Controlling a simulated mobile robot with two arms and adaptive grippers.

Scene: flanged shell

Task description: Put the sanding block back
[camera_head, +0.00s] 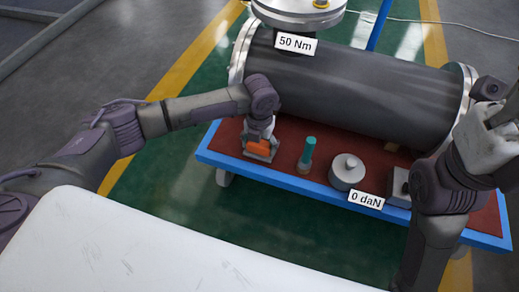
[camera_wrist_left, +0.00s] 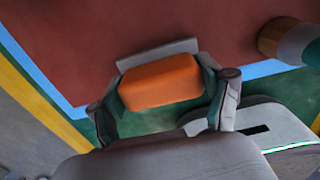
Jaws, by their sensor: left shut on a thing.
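The orange sanding block (camera_head: 257,148) is between the fingers of my left gripper (camera_head: 260,144), over the left end of the red bench top. In the left wrist view the orange block (camera_wrist_left: 160,82) fills the space between both fingers, and my left gripper is shut on it. A grey piece (camera_wrist_left: 157,53) shows just beyond the block; I cannot tell whether it is part of the block or a holder. I cannot tell whether the block touches the surface below. My right arm is at the right edge; its gripper (camera_head: 499,112) is only partly visible and its opening is unclear.
The red bench top (camera_head: 284,165) has a blue rim (camera_head: 270,176). Right of the block stand a teal-handled tool (camera_head: 308,153), a grey knobbed cylinder (camera_head: 347,174) and a grey box (camera_head: 398,188). The large flanged shell (camera_head: 350,88) lies behind them.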

